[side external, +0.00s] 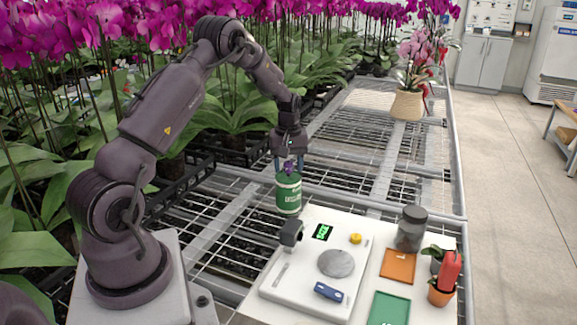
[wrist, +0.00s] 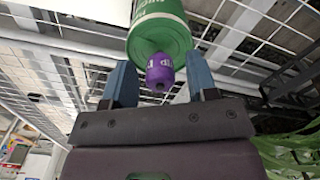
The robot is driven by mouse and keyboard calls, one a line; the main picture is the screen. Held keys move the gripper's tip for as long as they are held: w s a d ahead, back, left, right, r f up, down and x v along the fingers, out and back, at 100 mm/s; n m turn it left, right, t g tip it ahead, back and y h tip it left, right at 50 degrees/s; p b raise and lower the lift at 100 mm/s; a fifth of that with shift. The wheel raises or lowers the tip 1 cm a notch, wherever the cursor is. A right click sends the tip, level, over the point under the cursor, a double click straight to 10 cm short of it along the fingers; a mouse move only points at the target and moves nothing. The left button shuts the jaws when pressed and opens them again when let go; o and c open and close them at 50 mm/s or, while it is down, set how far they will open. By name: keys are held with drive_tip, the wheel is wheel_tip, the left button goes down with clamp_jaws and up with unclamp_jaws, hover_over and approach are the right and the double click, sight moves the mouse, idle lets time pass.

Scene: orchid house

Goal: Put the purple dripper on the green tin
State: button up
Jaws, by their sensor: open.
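The green tin (side external: 288,194) stands upright on the wire mesh bench, just behind the white board. The small purple dripper (side external: 289,167) is at the tin's top and appears to rest on it. In the wrist view the dripper (wrist: 160,73) overlaps the end of the green tin (wrist: 158,38), roughly centred. My gripper (side external: 288,171) points down over the tin. Its blue fingers (wrist: 159,66) are open, one on each side of the dripper, with visible gaps. The exact contact between dripper and tin is hard to see.

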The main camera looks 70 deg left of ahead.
sight(289, 162)
wheel_tip(289, 162, up, 12)
drive_tip(key=f, duration=0.1)
drive_tip(key=s+d+r+m+t, duration=0.15)
drive_tip(key=d+r+m, duration=0.25)
drive_tip(key=d+r, duration=0.55)
drive_tip(key=s+d+r+m+t, duration=0.1)
drive_tip(key=s+d+r+m, duration=0.2)
drive_tip(key=d, duration=0.5)
drive_tip(key=s+d+r+m+t, duration=0.2)
drive_tip(key=s+d+m, duration=0.1)
drive_tip(key=s+d, duration=0.35)
drive_tip(key=s+d+f+m+t, duration=0.1)
drive_tip(key=s+d+f+m, duration=0.1)
drive_tip(key=s+d+m, duration=0.2)
drive_tip(key=s+d, duration=0.2)
drive_tip(key=s, duration=0.1)
drive_tip(key=shift+s+d+f, duration=0.2)
drive_tip(key=shift+s, duration=0.1)
